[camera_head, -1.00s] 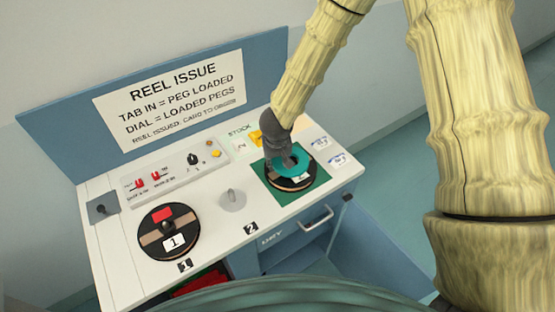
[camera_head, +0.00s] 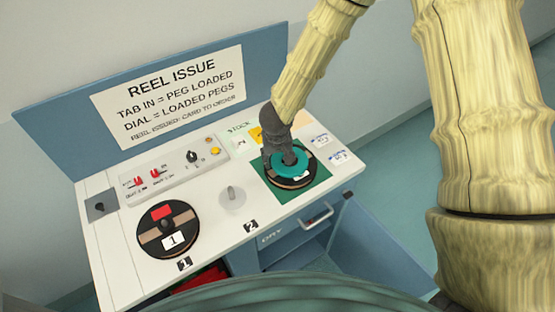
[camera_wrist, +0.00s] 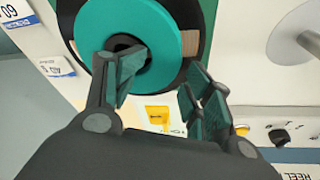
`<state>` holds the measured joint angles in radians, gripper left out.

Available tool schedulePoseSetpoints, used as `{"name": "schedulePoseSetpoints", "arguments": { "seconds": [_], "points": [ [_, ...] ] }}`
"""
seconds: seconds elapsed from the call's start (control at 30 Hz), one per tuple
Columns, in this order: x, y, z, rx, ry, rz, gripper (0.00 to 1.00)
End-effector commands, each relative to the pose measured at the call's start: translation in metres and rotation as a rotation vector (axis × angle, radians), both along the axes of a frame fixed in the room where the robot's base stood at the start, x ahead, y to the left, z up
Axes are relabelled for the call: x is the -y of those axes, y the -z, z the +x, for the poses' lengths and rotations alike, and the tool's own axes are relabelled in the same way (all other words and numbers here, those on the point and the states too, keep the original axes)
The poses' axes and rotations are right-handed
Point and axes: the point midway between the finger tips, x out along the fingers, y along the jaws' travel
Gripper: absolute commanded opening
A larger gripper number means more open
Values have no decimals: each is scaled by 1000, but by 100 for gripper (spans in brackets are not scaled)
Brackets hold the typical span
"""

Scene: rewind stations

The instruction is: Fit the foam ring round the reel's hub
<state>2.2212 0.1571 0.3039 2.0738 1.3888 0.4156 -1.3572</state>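The teal foam ring (camera_head: 302,168) lies over the black and tan reel on the green mat (camera_head: 318,187). It also shows in the wrist view (camera_wrist: 100,28), with the dark hub (camera_wrist: 121,43) inside its hole. The ring appears to sit around the hub; how far down it is pressed cannot be told. The reel's rim (camera_wrist: 200,15) shows beyond the ring. My gripper (camera_wrist: 158,85) is at the ring with its fingers spread apart. One fingertip overlaps the ring's hole; the other is outside the ring. In the head view my gripper (camera_head: 280,148) partly covers the ring.
Another reel (camera_head: 168,250) with a red patch and a card "1" sits at the front left. A bare grey peg (camera_head: 233,199) stands between the reels. A switch panel (camera_head: 170,172) lies behind, below the sign board (camera_head: 170,95).

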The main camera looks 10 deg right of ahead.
Motion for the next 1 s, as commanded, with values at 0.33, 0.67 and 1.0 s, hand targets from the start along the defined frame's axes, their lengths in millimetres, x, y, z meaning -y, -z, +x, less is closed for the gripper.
{"name": "schedulePoseSetpoints", "arguments": {
  "seconds": [0.33,0.67,1.0],
  "points": [
    [-3,-51,-12,3,0,0,51],
    [-7,-100,-24,3,2,1,51],
    [-8,-116,-29,1,0,-1,51]
  ]
}}
